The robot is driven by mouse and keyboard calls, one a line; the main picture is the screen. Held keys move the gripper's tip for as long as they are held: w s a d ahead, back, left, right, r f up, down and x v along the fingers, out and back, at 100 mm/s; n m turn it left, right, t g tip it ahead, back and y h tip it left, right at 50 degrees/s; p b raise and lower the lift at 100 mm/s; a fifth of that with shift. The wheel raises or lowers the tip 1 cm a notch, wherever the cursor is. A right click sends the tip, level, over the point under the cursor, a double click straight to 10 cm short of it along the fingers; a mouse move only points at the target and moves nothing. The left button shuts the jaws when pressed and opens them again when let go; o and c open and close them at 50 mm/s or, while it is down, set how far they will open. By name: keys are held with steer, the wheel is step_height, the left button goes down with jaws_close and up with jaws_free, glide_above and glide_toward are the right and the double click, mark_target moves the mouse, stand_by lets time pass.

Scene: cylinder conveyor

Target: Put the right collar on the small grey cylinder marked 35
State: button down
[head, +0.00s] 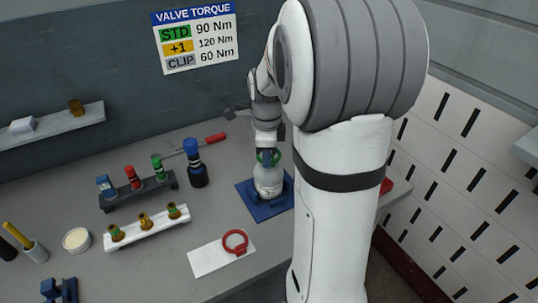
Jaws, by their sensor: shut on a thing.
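A small light-grey cylinder (268,181), rounded at the top, stands on a blue square base (258,208). No number can be read on it. My gripper (268,154) points down over its top and is shut on a green ring-shaped piece (276,158), which looks like a collar. The green piece is at the cylinder's top; I cannot tell whether it is seated or only held there. A red ring (235,242) lies on a white sheet (207,259). A sign (195,37) reads VALVE TORQUE: STD 90 Nm, +1 120 Nm, CLIP 60 Nm.
A dark rack (140,195) holds blue, red and green-topped pieces. A white rack (150,231) holds brass pieces with coloured bands. A dark blue-topped bottle (196,164) and a red-handled tool (214,138) are behind. My arm hides the bench's right part.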

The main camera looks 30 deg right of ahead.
steer(key=shift+f+b, duration=0.5)
steer(key=shift+f, duration=0.1)
stand_by(0.3)
steer(key=c, duration=1.3)
jaws_free()
steer(key=shift+r+p, duration=2.2)
steer(key=shift+r, duration=0.85)
steer(key=s+a+n+t+b, duration=0.1)
steer(key=s+a+n, duration=0.4)
steer(key=s+n, duration=0.3)
steer(key=s+a+r+n+t+b, duration=0.1)
steer(key=s+a+n, duration=0.5)
steer(key=n, duration=0.9)
steer(key=s+t+b, duration=0.1)
steer(key=s, duration=0.1)
steer(key=shift+s+a+r+n, duration=0.3)
steer(key=shift+s+n, duration=0.1)
